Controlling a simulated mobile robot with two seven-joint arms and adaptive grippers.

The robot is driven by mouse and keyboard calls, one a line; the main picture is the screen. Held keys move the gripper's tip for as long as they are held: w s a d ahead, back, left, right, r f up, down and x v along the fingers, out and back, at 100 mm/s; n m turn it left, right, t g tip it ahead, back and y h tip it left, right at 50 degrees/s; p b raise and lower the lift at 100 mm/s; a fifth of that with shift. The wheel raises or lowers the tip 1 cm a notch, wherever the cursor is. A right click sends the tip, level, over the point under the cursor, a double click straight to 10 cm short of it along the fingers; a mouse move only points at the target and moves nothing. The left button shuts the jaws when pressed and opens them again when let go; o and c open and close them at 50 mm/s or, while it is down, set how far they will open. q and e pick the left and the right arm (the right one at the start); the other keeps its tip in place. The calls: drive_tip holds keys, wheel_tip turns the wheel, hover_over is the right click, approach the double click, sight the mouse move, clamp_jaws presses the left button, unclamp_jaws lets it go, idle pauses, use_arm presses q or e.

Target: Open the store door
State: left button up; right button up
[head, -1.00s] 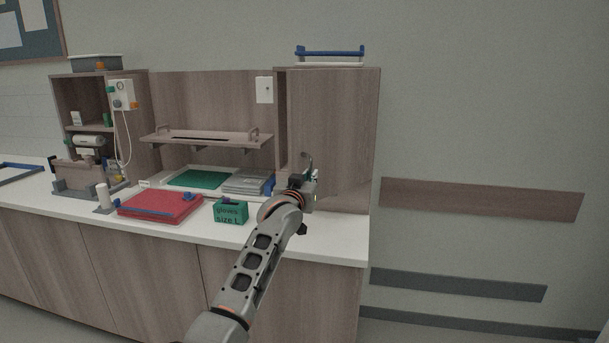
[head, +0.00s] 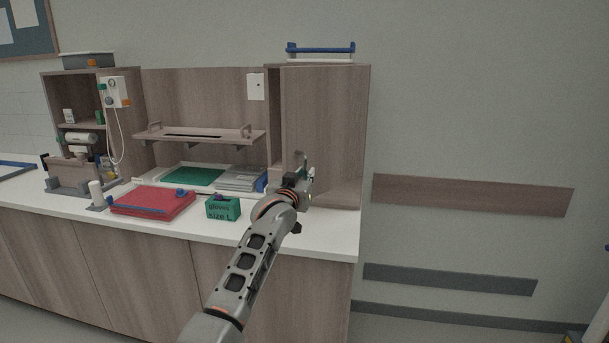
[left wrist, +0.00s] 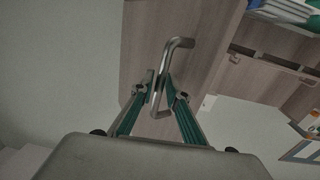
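The store door (head: 325,125) is the plain wood-grain front of the tall cabinet at the right end of the counter. Its bent metal handle (head: 302,163) shows just above my left gripper (head: 304,187). In the left wrist view, the door panel (left wrist: 150,35) fills the upper middle, and the handle (left wrist: 178,44) stands out from it. The fingers of my left gripper (left wrist: 160,80) are on both sides of the handle's bar, close in on it. My forearm and gripper hide the door's lower left part. I cannot tell whether the door stands ajar. My right gripper is not in view.
A green glove box (head: 223,208) and a red case (head: 152,201) stand on the white counter (head: 330,226), left of my arm. A blue-handled tray (head: 320,50) rests on the cabinet's top. The wall right of the cabinet has wood and grey rails, with free room before it.

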use_arm(q)
drive_tip(key=shift+s, duration=0.1)
drive_tip(key=v, duration=1.1)
drive_tip(key=shift+s, duration=0.4)
